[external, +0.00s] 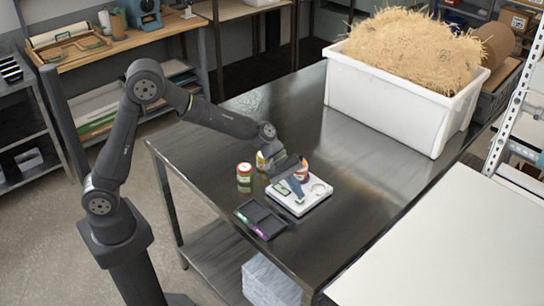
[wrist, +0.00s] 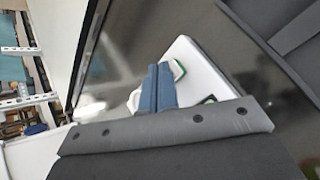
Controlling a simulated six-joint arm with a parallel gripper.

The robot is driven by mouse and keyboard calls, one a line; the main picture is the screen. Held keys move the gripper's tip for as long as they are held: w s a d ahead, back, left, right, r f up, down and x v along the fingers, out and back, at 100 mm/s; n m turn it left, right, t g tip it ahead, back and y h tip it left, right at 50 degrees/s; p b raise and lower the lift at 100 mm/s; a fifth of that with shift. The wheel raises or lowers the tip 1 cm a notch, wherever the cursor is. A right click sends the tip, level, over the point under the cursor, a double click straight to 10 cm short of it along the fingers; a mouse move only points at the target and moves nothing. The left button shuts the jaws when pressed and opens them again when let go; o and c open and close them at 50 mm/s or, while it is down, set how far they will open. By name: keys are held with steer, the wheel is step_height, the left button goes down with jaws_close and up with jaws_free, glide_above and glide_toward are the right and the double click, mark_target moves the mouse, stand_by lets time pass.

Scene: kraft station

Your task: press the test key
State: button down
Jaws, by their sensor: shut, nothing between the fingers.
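A white device (external: 318,199) lies flat on the steel table, with a pale round ring and a small green-edged patch on its top. It also shows in the wrist view (wrist: 195,60), with a green-edged part beside my fingertips and a dark patch lower right. The fingers also show shut in the wrist view (wrist: 165,68). I cannot tell whether the tips touch the device. No test key can be picked out for certain; the fingers hide part of the top.
Jars stand close left (external: 244,178) and behind my gripper (external: 302,171). A dark tray (external: 246,222) with green and purple items lies in front. A white bin (external: 390,115) of straw stands at the back right. The table between the bin and device is clear.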

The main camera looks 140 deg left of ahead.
steer(key=shift+f, duration=0.4)
stand_by(0.4)
steer(key=shift+r, duration=0.85)
steer(key=shift+r, duration=2.5)
steer(key=shift+f, duration=0.1)
step_height(320, 180, up, 4)
